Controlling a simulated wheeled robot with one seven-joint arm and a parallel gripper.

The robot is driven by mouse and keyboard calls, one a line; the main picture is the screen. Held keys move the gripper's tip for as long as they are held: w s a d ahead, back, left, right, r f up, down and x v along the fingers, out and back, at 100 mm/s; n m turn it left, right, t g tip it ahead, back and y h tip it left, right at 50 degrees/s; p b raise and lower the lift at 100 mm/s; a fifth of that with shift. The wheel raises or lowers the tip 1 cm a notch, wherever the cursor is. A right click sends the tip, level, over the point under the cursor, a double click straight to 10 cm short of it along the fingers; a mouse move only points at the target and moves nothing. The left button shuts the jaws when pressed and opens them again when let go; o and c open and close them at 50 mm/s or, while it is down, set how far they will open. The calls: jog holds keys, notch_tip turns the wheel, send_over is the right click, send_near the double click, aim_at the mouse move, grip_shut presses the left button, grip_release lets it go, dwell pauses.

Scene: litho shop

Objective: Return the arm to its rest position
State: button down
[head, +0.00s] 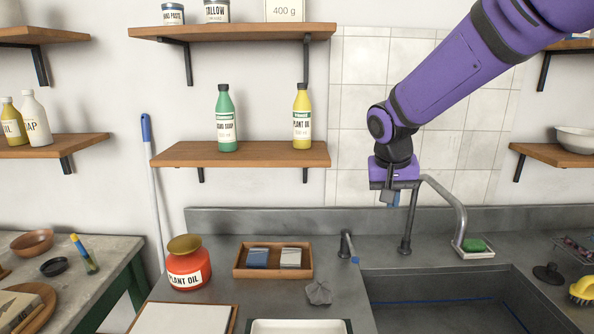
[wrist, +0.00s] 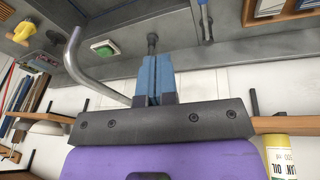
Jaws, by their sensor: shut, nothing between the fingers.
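My purple arm reaches in from the upper right in the head view. My gripper (head: 391,198) hangs above the back edge of the sink, just left of the curved faucet (head: 447,190). In the wrist view the two blue fingers of my gripper (wrist: 155,72) are together, with nothing between them. The faucet's curved pipe (wrist: 85,70) shows beside the fingers there. I cannot tell whether the gripper touches the faucet.
A wall shelf (head: 240,154) with a green bottle (head: 226,118) and a yellow bottle (head: 302,117) is left of my gripper. On the counter stand a red plant oil jar (head: 188,267) and a wooden tray (head: 272,274). The sink (head: 440,298) is below.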

jog(key=s+d+r+n+t+y, duration=0.1)
jog(key=s+d+r, duration=0.3)
jog(key=s, duration=0.3)
jog(key=s+d+r+y, duration=0.1)
jog(key=s+d+r, duration=0.3)
jog(key=s, duration=0.3)
jog(key=s+d+n+t, duration=0.1)
jog(key=s+d, duration=0.1)
jog(key=s, duration=1.2)
jog(key=shift+t, duration=0.4)
jog(key=shift+r, duration=0.1)
